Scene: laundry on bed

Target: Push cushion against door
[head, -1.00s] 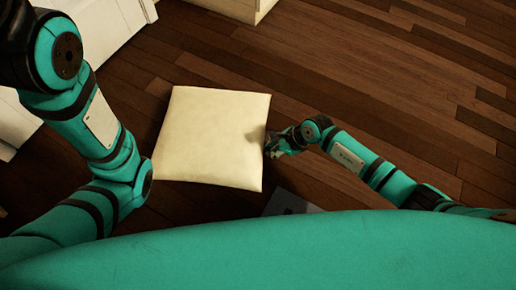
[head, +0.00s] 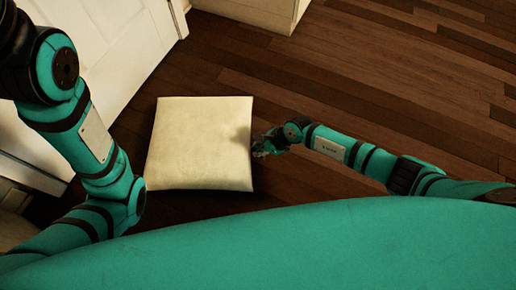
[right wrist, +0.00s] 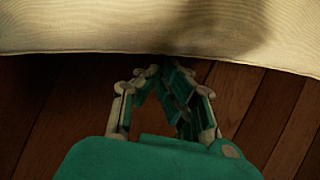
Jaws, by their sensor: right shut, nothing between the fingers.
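A cream square cushion (head: 200,145) lies on the dark wood floor in the head view, in front of my body. My right gripper (head: 261,146) is at the cushion's right edge, shut and empty. In the right wrist view the fingertips (right wrist: 165,66) are right at the near edge of the cushion (right wrist: 150,25); whether they touch it I cannot tell. A white panelled door (head: 118,45) is at the upper left, with a strip of floor between it and the cushion. My left arm reaches up along the left side; its gripper is out of view.
A pale cabinet or box (head: 255,12) stands at the top centre, near the door's far end. The wood floor (head: 400,90) to the right is clear. A pale edge piece (head: 30,172) lies at the lower left.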

